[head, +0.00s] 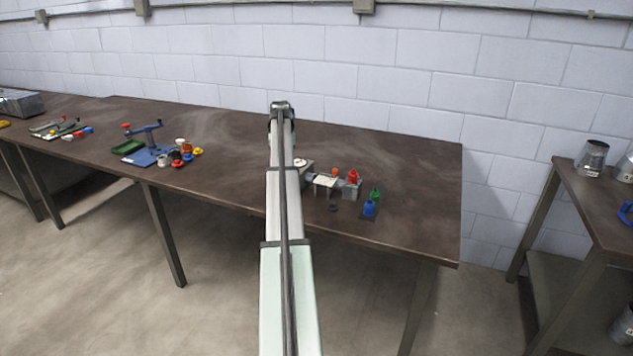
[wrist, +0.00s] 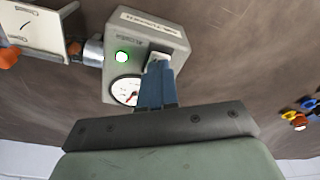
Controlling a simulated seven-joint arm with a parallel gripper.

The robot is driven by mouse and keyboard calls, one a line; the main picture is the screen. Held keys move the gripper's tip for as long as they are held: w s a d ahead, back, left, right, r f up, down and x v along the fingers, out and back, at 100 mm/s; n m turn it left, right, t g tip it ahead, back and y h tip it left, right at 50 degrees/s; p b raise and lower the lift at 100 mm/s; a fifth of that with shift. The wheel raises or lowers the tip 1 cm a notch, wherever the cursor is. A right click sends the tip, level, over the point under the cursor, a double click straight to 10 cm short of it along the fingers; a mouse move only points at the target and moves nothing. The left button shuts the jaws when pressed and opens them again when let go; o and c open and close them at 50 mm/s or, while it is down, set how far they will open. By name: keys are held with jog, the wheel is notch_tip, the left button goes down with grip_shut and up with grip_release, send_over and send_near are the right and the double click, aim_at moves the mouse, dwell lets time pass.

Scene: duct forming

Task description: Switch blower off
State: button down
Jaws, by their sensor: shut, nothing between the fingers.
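The blower unit is a grey box (wrist: 116,32) with a labelled top, in the upper middle of the wrist view. Its round green light (wrist: 122,57) is lit, and a white dial gauge (wrist: 124,91) sits below it. In the head view, part of the box (head: 307,165) shows just right of my arm. My gripper (wrist: 160,64) has its blue fingers together with nothing between them, in front of the box's face, right of the light. A pale part at the fingertips may be the switch. The fingers cover most of it, and I cannot tell whether they touch it.
A metal pipe fitting (wrist: 93,52) joins the box's left side, beside a pale plate (wrist: 32,26). Red, green (head: 375,194) and blue (head: 369,208) pieces stand right of the box. A blue-based tool (head: 150,155) stands left. The bench's right end (head: 430,190) is clear.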

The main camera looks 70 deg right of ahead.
jog(key=shift+f, duration=0.65)
dwell(0.4)
jog(key=shift+r, duration=3.55)
jog(key=shift+a, duration=0.1)
